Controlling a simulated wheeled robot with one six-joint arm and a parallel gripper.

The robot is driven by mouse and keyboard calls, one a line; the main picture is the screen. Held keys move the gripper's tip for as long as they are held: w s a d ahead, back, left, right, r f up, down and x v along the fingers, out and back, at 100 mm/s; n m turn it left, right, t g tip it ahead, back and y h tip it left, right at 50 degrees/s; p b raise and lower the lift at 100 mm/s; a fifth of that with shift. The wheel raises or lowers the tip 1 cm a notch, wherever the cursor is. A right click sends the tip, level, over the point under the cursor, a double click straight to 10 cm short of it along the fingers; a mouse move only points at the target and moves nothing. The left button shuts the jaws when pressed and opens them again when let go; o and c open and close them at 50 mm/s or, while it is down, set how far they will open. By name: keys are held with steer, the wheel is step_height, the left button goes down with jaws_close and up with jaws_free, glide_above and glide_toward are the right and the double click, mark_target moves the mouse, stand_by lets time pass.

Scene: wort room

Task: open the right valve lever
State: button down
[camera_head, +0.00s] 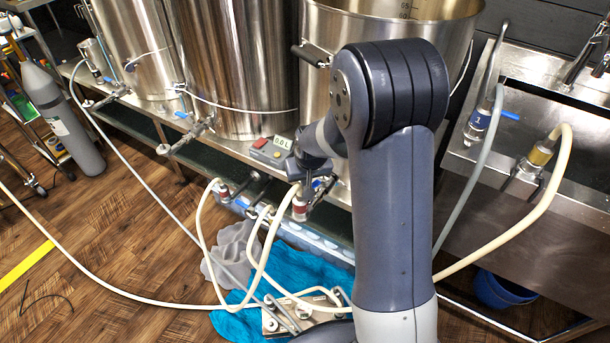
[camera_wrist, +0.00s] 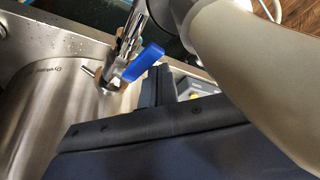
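In the wrist view a valve with a blue lever (camera_wrist: 145,62) sits on a metal fitting against a steel surface. The lever slants up to the right. My gripper (camera_wrist: 160,88) shows as dark parts just below and right of the lever; I cannot see clear contact. In the head view my gripper (camera_head: 316,176) is low in front of the right steel kettle (camera_head: 325,35), partly hidden by my arm. Its finger opening cannot be made out. The valve by my gripper is hidden or too small to tell there.

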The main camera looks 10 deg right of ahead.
steer(key=shift+s+d, duration=0.4)
steer(key=shift+s, duration=0.35)
steer(key=shift+s+d+f, duration=0.1)
steer(key=shift+s+f, duration=0.05)
steer(key=shift+s, duration=0.05)
steer(key=shift+r+p, duration=0.3)
steer(key=shift+r, duration=0.25)
step_height(320, 180, up, 9)
steer(key=s+d+p, duration=0.1)
steer(key=d+p, duration=0.1)
steer(key=p, duration=0.3)
steer(key=shift+s+d+f+p, duration=0.15)
steer(key=shift+s+p, duration=0.2)
steer(key=shift+p, duration=0.05)
steer(key=shift+f, duration=0.1)
steer(key=f+b, duration=0.2)
steer(key=w+a+f+b, duration=0.1)
steer(key=f+b, duration=0.1)
steer(key=f, duration=0.1)
steer(key=a+f+b, duration=0.1)
steer(key=f+b, duration=0.1)
steer(key=f, duration=0.1)
steer(key=shift+w, duration=0.3)
